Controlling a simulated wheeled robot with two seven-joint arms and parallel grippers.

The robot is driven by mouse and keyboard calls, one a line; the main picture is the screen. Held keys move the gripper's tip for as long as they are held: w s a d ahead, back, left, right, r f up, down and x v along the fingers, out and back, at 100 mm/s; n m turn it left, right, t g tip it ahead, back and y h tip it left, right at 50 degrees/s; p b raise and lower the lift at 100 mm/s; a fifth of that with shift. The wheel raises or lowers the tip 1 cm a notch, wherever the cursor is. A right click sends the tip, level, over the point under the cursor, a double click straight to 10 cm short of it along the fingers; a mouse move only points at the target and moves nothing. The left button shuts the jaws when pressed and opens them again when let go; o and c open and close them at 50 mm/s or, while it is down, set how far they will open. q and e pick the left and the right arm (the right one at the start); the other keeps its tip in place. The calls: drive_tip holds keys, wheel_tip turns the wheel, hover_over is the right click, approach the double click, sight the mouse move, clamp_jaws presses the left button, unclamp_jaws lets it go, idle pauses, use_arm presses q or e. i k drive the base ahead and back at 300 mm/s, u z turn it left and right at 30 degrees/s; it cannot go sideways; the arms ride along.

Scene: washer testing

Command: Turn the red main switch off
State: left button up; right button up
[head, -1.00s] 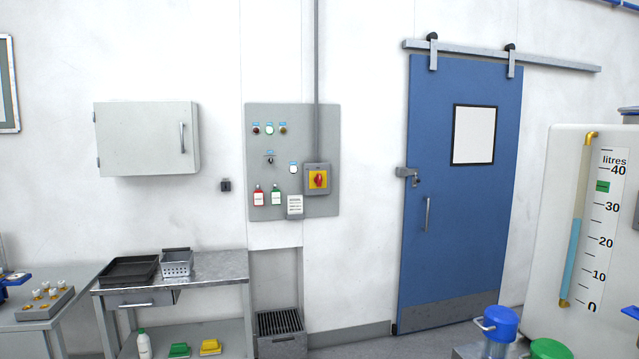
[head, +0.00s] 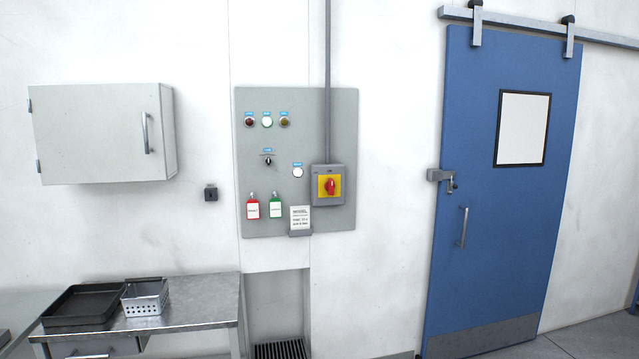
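The red main switch (head: 331,187) is a red rotary handle on a yellow plate in a grey box, at the lower right of the grey control panel (head: 345,112) on the white wall. Its handle looks about upright; its exact setting is too small to read. A grey conduit (head: 327,60) runs up from the box. Neither of my grippers is in view, and nothing covers the switch.
A steel table (head: 205,298) with a dark tray (head: 88,304) and a perforated basket (head: 147,298) stands at lower left. A wall cabinet (head: 95,135) hangs above it. A closed blue sliding door (head: 490,240) is to the right. A floor grate (head: 280,349) lies below the panel.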

sight(329, 186)
drive_tip(key=z, duration=0.05)
drive_tip(key=i, duration=2)
drive_tip(key=z, duration=0.15)
